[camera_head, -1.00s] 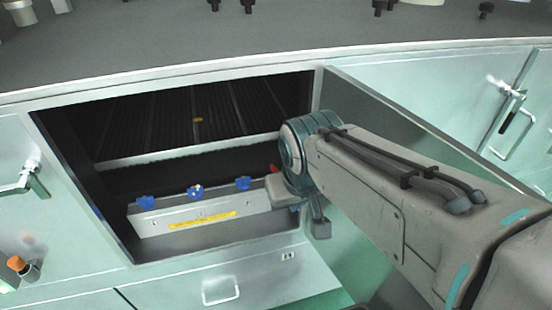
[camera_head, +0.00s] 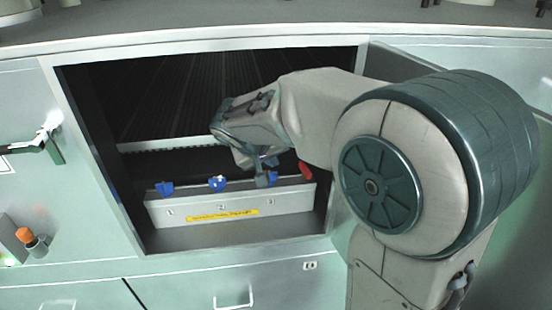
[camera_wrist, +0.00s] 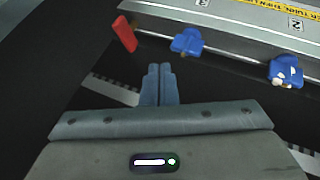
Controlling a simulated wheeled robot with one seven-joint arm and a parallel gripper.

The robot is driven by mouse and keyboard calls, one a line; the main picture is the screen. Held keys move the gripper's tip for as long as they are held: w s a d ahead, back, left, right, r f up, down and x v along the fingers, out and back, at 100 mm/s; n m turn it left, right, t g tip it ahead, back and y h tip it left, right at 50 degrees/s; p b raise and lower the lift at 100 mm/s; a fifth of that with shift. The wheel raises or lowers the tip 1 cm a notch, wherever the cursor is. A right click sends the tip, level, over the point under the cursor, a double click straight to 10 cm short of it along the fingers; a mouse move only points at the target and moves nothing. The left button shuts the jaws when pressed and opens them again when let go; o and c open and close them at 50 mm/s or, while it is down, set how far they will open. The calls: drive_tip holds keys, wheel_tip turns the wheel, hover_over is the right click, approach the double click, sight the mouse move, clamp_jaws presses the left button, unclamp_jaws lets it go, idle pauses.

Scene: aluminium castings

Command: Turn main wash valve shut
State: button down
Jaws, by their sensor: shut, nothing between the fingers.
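A pale valve box (camera_head: 290,203) sits low inside the open cabinet, with blue valve knobs and one red handle (camera_head: 306,171) at its right end. Blue knobs show at the left (camera_head: 165,188) and middle (camera_head: 217,183); another is largely hidden by my gripper (camera_head: 264,182). In the wrist view the red handle (camera_wrist: 125,33) is tilted, and two blue knobs show (camera_wrist: 187,41) and (camera_wrist: 285,72). My gripper (camera_wrist: 159,68) is shut and empty, its fingertips short of the red handle and nearest blue knob. No label naming the main wash valve is readable.
A yellow label (camera_head: 222,215) with numbers above it is on the box front. The cabinet frame (camera_head: 95,170) surrounds the opening, and an open door panel (camera_head: 395,60) stands at the right. A ribbed dark interior (camera_head: 180,95) lies behind the box.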

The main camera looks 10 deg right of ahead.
sight(305, 173)
drive_tip(key=x, duration=0.7)
drive_tip(key=shift+w+d+f+p, duration=0.1)
drive_tip(key=shift+d+f+p, duration=0.1)
drive_tip(key=shift+p, duration=0.15)
drive_tip(key=d, duration=0.1)
drive_tip(key=d+p, duration=0.1)
drive_tip(key=d, duration=0.1)
drive_tip(key=shift+w+d+r, duration=0.1)
drive_tip(key=shift+w+r, duration=0.05)
drive_tip(key=shift+w, duration=0.2)
drive_tip(key=shift+w+d, duration=0.1)
drive_tip(key=shift+d, duration=0.15)
